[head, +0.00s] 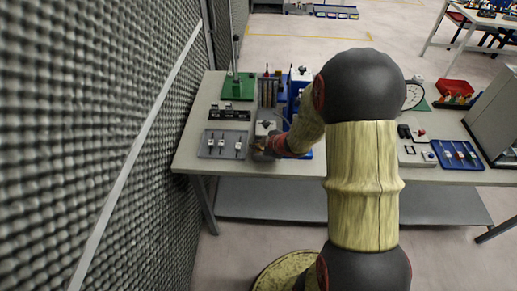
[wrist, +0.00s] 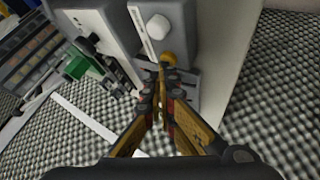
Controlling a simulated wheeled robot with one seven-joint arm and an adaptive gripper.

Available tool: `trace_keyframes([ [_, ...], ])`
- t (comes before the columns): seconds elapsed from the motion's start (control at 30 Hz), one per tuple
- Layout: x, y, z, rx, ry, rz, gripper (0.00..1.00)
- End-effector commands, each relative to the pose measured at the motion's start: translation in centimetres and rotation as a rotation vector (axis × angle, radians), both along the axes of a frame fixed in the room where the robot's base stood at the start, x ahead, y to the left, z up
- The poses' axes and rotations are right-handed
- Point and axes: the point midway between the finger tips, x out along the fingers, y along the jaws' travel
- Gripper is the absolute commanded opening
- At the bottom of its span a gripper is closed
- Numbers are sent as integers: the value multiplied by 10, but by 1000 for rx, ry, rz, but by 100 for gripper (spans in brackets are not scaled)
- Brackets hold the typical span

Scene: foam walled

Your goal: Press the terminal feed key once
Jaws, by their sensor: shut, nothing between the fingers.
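A grey box-like device (head: 266,128) stands on the table's left half, in front of a dark rack; I take it to be the terminal. In the wrist view a grey block (wrist: 182,38) carries a white knob (wrist: 158,27). A small round yellow piece (wrist: 169,59) sits just below that knob, by the fingertips. It may be the feed key, but no marking is readable. My gripper (wrist: 164,72) is shut and empty, its tips close to the yellow piece; I cannot tell whether they touch. In the head view my gripper (head: 264,148) is at the device's front, partly hidden by my wrist.
The table (head: 190,158) also holds a grey panel with switches (head: 223,144), a green base with a post (head: 237,88), a blue panel (head: 457,154) and a large grey cabinet (head: 497,112). A textured foam wall (head: 90,120) rises close on the left.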

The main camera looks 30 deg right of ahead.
Motion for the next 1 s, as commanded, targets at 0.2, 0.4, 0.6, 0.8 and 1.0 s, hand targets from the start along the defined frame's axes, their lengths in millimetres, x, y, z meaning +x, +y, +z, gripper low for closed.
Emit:
trace_keyframes([
  [0.2, 0, 0, 1, 0, 1, 0, 0],
  [0.4, 0, 0, 12, 0, 1, 0, 0],
  [0.6, 0, 0, 19, 0, 1, 0, 0],
  [0.8, 0, 0, 18, 0, 1, 1, 0],
  [1.0, 0, 0, 21, 0, 1, 1, 0],
])
